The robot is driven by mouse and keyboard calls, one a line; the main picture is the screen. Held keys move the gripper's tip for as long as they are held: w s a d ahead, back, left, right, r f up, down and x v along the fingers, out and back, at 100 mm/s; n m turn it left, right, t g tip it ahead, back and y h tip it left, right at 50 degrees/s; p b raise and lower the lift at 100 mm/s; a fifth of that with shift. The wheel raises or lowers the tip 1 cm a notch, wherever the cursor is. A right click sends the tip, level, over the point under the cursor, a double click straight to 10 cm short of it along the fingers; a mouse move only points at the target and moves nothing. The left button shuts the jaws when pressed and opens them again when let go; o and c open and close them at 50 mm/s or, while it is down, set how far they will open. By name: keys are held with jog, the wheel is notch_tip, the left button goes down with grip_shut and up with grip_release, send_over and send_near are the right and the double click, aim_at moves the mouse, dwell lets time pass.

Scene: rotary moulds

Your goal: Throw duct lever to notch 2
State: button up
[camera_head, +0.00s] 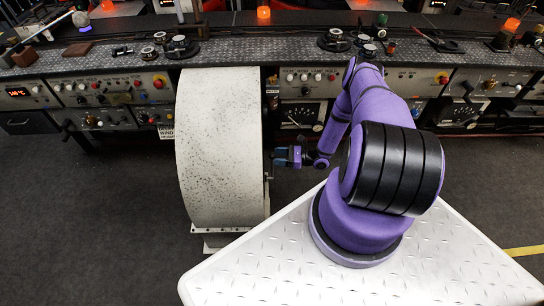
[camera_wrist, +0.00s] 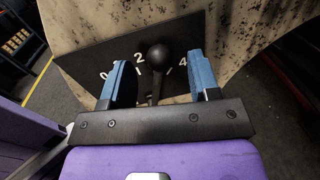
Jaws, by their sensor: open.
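The duct lever shows in the wrist view as a dark stem with a round black knob (camera_wrist: 158,57). It stands in front of a dark notch plate (camera_wrist: 85,62) with white numerals. I can read 0, 2 and 4; other marks are partly hidden by the knob and fingers. The knob appears between the 2 and the 4, just right of the 2. My gripper (camera_wrist: 158,68) is open, with one blue finger on each side of the lever and a gap on both sides. In the head view my gripper (camera_head: 289,157) is at the right side of the speckled white duct (camera_head: 222,140).
A long console (camera_head: 120,68) with knobs, lamps and switches runs behind the duct. My white tread-plate base (camera_head: 270,270) fills the lower right. Dark floor (camera_head: 90,220) is clear at the left. The lever is hard to make out in the head view.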

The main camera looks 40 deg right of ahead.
aim_at(272, 155)
jog(key=shift+x, duration=1.6)
